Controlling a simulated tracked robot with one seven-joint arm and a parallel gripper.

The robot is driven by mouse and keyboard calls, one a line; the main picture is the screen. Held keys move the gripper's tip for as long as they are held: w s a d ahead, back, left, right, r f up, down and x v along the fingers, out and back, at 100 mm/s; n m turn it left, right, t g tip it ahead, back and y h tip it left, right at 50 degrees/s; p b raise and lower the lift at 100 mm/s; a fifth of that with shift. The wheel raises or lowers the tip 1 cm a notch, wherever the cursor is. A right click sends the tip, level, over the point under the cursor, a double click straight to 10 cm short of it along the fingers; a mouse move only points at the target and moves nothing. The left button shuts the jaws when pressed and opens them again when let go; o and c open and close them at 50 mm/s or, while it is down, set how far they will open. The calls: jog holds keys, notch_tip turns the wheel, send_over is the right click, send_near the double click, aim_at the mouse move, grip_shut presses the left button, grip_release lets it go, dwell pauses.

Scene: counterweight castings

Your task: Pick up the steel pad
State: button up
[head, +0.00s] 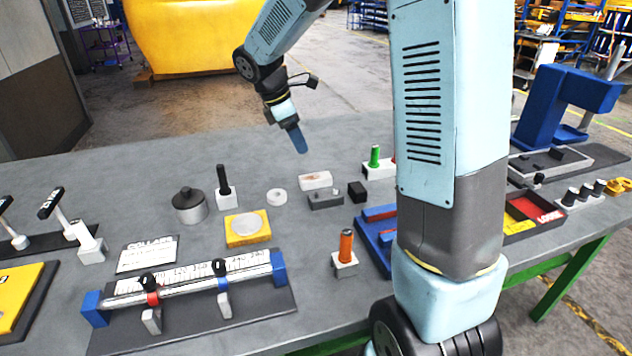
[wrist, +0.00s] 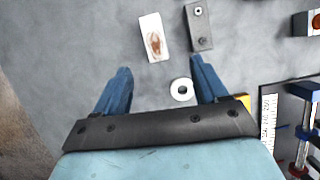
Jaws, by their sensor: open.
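A dull grey block with bolt holes (head: 325,199) lies on the grey table near the middle; it also shows at the top of the wrist view (wrist: 199,27). Beside it is a pale block with a brown stain on top (head: 315,180), seen in the wrist view (wrist: 151,36) left of the grey one. I cannot tell for sure which is the steel pad. My gripper (head: 301,150) hangs above the table, behind both blocks. In the wrist view its blue fingers (wrist: 160,75) are wide apart with only bare table and part of a white ring (wrist: 181,90) between them.
A black cube (head: 357,191) sits right of the blocks. A lidded grey pot (head: 190,206), a black-handled peg (head: 223,185) and a yellow block with a silver disc (head: 247,239) stand left. A clamp fixture (head: 190,292) lies in front. The table's far side is clear.

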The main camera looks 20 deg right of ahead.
jog(key=w+f, duration=0.1)
send_over(314, 176)
jog(key=a, duration=0.2)
jog(key=shift+n, duration=0.4)
jog(key=f, duration=0.8)
jog(key=shift+s+a, duration=0.15)
jog(key=shift+s, duration=0.2)
jog(key=shift+x, duration=2.7)
jog(key=shift+w, duration=0.15)
jog(key=shift+c, duration=0.3)
grip_shut()
